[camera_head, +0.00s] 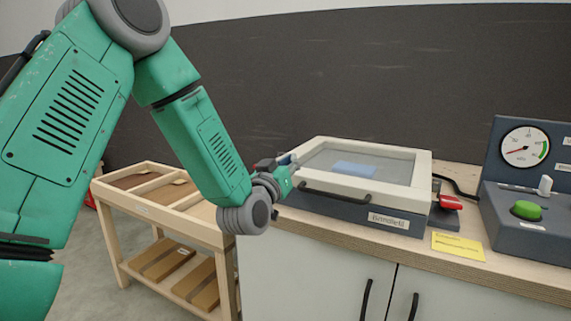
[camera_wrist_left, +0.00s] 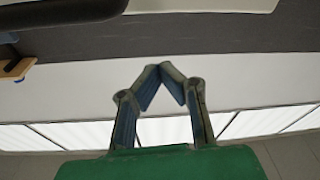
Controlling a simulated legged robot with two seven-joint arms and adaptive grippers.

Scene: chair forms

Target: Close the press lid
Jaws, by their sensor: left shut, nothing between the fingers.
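The press (camera_head: 375,216) stands on the bench, with a dark grey base and a labelled front. Its lid (camera_head: 421,171) is a cream frame around a clear pane, with a black bar handle (camera_head: 335,194) on the front edge. The lid looks flat and low over the base; I cannot tell whether it is fully seated. A blue piece (camera_head: 354,169) shows through the pane. My left gripper (camera_head: 290,162) is at the lid's left front corner, shut and empty; contact is unclear. Its fingertips (camera_wrist_left: 159,72) meet in the left wrist view. My right gripper is out of view.
A control box (camera_head: 527,212) with a gauge and green button stands right of the press. A red-handled part (camera_head: 450,203) and a yellow note (camera_head: 458,246) lie between them. A wooden rack (camera_head: 150,212) stands left of the white cabinet (camera_head: 300,275).

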